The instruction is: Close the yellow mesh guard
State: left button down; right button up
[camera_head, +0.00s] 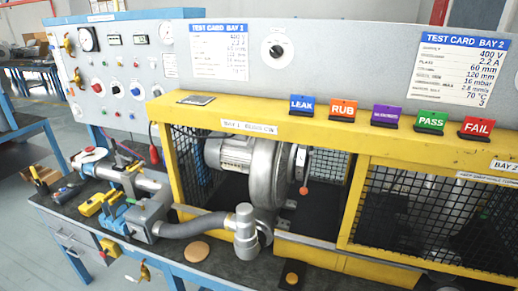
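The yellow guard frame (215,118) runs along the bench. Bay 1, labelled on its top rail, has an open front with no mesh across it. A grey blower (264,170) with a motor (228,153) shows inside it, with dark mesh (192,160) to its left and more behind. At the right, a yellow-framed mesh panel (430,215) covers the front of bay 2. I cannot tell which panel belongs to bay 1's opening. Neither of my grippers is in view.
A grey hose (195,226) and upright pipe fitting (245,232) stand before bay 1. A round tan disc (195,251) lies nearby. Tools and a blue-grey device (140,214) crowd the left. Coloured signs (343,109) line the top rail. A control panel (115,75) stands behind.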

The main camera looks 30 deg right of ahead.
aim_at(364, 161)
jog(key=z, duration=2.6)
